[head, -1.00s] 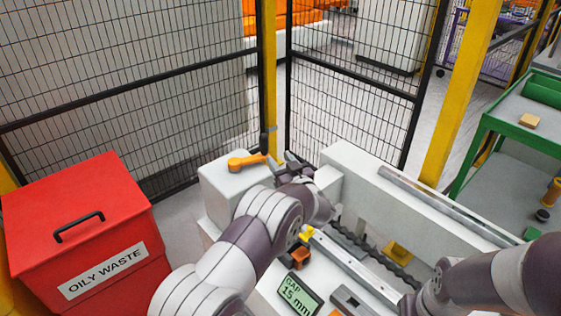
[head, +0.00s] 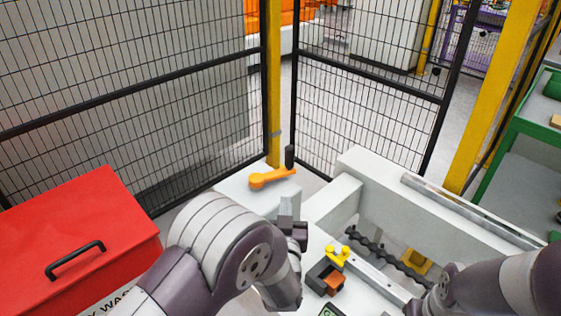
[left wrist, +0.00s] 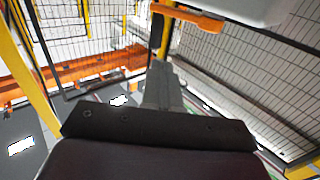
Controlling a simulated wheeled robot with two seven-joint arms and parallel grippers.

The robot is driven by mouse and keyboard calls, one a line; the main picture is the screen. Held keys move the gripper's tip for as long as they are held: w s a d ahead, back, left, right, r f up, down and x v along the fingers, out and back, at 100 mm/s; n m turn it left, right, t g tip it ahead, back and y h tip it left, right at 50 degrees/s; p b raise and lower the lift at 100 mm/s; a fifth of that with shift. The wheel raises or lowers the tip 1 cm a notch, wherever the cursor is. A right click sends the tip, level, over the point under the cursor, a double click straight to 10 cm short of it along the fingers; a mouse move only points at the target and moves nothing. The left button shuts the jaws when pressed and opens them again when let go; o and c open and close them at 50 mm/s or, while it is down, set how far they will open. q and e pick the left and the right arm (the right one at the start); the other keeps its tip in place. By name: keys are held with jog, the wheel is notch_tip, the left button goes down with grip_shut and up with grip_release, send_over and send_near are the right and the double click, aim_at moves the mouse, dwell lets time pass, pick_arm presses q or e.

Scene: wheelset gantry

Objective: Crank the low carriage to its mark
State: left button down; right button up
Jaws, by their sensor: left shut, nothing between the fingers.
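The orange crank (head: 272,178) with its upright black handle (head: 290,157) sits on top of the white end housing (head: 242,187). My left gripper (head: 287,205) is shut and empty, on the near side of the crank and apart from it. In the left wrist view its grey fingers (left wrist: 163,85) are together, and the orange crank arm (left wrist: 187,16) shows above them. A yellow block (head: 415,262) sits by the dark screw (head: 388,257) in the white trough; I cannot tell whether it is the low carriage. The right gripper is out of view; only my right arm shows.
A red waste bin (head: 75,235) stands at left. Black mesh fencing (head: 365,110) with yellow posts closes the back. A green-framed cart (head: 520,125) stands at right. An orange block (head: 330,280) and small yellow part (head: 338,255) sit near my left forearm. A display shows only partly.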

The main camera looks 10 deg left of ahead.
pick_arm(q)
jog(key=b, duration=0.2)
send_near(289, 159)
jog(key=w, duration=0.4)
jog(key=w+a, duration=0.1)
jog(key=w, duration=0.1)
jog(key=shift+w, duration=0.35)
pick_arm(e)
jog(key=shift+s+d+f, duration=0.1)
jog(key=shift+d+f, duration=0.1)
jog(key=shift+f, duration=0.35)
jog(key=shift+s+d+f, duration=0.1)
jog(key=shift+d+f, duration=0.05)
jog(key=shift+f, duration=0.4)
